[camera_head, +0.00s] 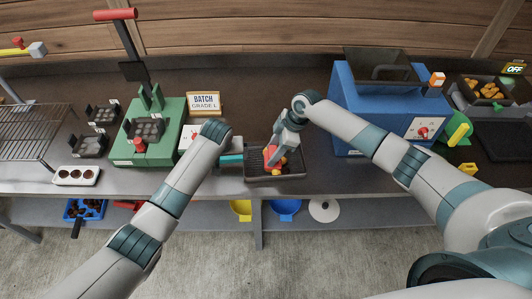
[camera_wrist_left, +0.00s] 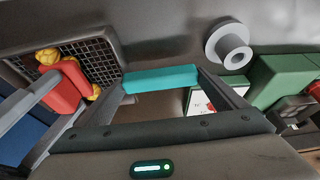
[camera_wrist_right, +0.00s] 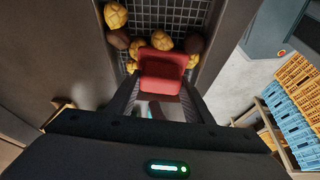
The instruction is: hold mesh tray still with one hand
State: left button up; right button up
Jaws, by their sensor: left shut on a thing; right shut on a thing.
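The mesh tray (camera_head: 300,177) lies on the bench, a dark rectangular tray with a wire mesh floor that shows in the left wrist view (camera_wrist_left: 92,52). Its teal handle (camera_head: 231,160) sticks out to the left. My left gripper (camera_wrist_left: 160,80) is shut on this handle, its fingers on either side. My right gripper (camera_head: 272,152) is over the tray, shut on a red block-like tool (camera_wrist_right: 162,72). Yellow chestnuts (camera_wrist_right: 116,15) and a few dark brown ones (camera_wrist_right: 119,39) lie on the mesh around the red tool. The tool's lower end is hard to make out.
A green machine (camera_head: 170,140) with a red-handled lever stands left of the tray, a blue machine (camera_head: 345,105) to the right. A batch sign (camera_head: 204,103) stands behind. Yellow (camera_head: 241,208) and blue (camera_head: 286,207) bowls are on the shelf below. Some bench left of the green machine holds small dark trays.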

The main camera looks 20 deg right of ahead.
jog(key=d, duration=0.5)
jog(key=shift+d+f, duration=0.1)
jog(key=shift+d, duration=0.25)
jog(key=shift+w+a, duration=0.6)
jog(key=shift+a, duration=1)
jog(key=shift+w+a, duration=0.65)
jog(key=shift+a, duration=0.95)
jog(key=shift+w+a, duration=0.6)
jog(key=shift+a, duration=1)
pick_arm(q)
jog(key=shift+a, duration=0.1)
pick_arm(e)
jog(key=shift+s+d, duration=0.95)
jog(key=shift+d, duration=0.55)
jog(key=shift+s+d, duration=0.95)
jog(key=shift+d, duration=0.6)
jog(key=shift+s+d, duration=0.95)
jog(key=shift+d, duration=0.55)
notch_tip(320, 180, up, 8)
jog(key=shift+a, duration=0.1)
pick_arm(q)
jog(key=o, duration=1.3)
jog(key=shift+c, duration=0.2)
jog(key=v, duration=1.2)
